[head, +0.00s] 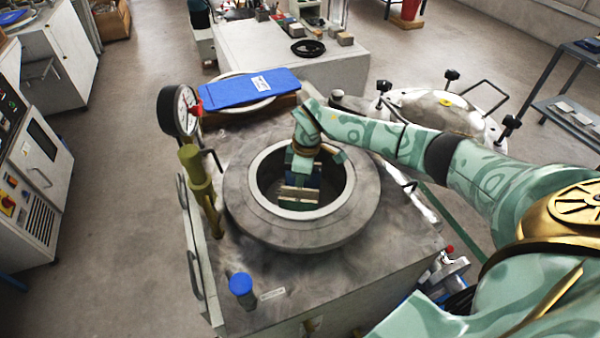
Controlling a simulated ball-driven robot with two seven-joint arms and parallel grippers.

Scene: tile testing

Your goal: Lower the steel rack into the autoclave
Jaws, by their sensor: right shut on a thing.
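The autoclave (300,228) is a grey metal box with a thick round flange on top and an open mouth. My right arm reaches in from the right, and its gripper (302,164) points down over the mouth. It is shut on the steel rack (298,194), which shows as a small stack of pale and dark bars inside the ring of the mouth. The gripper and wrist hide the rack's upper part. I cannot tell how deep the rack hangs or whether it touches the bottom. The round lid (430,108) is swung open to the right. My left gripper is not in view.
A pressure gauge (183,110) and a yellow-green valve (200,175) stand at the left of the mouth. A blue flat item (248,88) lies behind it. A blue knob (241,284) is at the front. A white bench (270,45) stands behind.

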